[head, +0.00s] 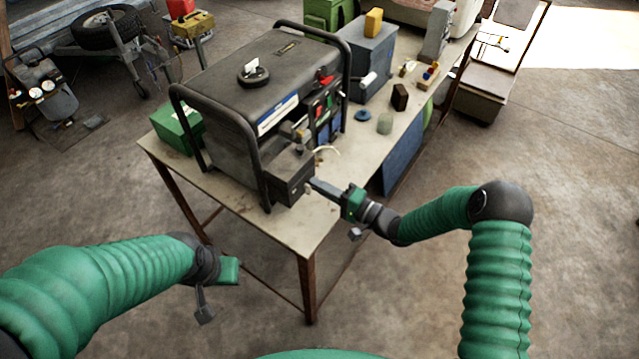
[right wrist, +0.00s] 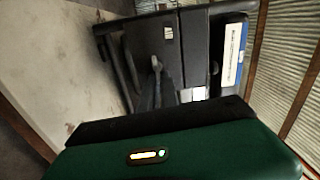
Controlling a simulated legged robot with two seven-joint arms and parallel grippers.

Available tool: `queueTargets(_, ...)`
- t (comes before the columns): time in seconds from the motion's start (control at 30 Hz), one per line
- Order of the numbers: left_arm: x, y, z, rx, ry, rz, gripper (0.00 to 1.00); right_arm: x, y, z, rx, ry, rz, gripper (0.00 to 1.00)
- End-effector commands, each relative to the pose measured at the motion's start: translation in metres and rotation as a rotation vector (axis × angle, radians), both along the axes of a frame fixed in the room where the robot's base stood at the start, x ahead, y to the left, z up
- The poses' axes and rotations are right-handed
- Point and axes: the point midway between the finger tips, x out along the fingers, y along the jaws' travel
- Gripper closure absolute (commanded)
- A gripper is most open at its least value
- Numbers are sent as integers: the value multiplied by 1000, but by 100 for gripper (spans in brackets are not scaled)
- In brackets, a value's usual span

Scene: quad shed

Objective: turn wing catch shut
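A black generator (head: 262,75) in a tubular frame stands on the workbench. A dark box (head: 286,172) sticks out from its near end, and its front face also shows in the right wrist view (right wrist: 150,40). I cannot make out the wing catch for certain; my gripper covers part of this face. My right gripper (head: 314,186) has its fingertips at the right side of the box, at or very near its face. In the right wrist view its grey fingers look close together, but whether they hold anything is hidden. My left gripper (head: 204,306) hangs in front of the bench, away from the generator.
The workbench (head: 270,222) has a bare near corner. A green box (head: 178,130) stands left of the generator. A glass jar (head: 385,123), a dark block (head: 400,96) and a blue-grey case (head: 369,65) stand to the right. The floor in front is clear.

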Motion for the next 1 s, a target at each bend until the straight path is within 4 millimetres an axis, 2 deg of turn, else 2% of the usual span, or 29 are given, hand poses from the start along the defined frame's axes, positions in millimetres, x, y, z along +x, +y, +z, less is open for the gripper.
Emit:
queueTargets(0.03, 0, 0, 0, 0, 0, 0, 100, -3, 0, -7, 0, 26, 4, 100)
queueTargets(0.7, 0, 0, 1, 0, 0, 0, 100, -4, 0, -9, 38, 81, 4, 100)
queueTargets(0.8, 0, 0, 1, 0, 0, 0, 100, -4, 0, -9, 39, 81, 4, 84)
queueTargets(0.9, 0, 0, 1, 0, 0, 0, 100, -3, 0, -7, 40, 77, 4, 73)
queueTargets(1.0, 0, 0, 2, 0, 0, 0, 100, -3, 0, -6, 41, 74, 4, 73)
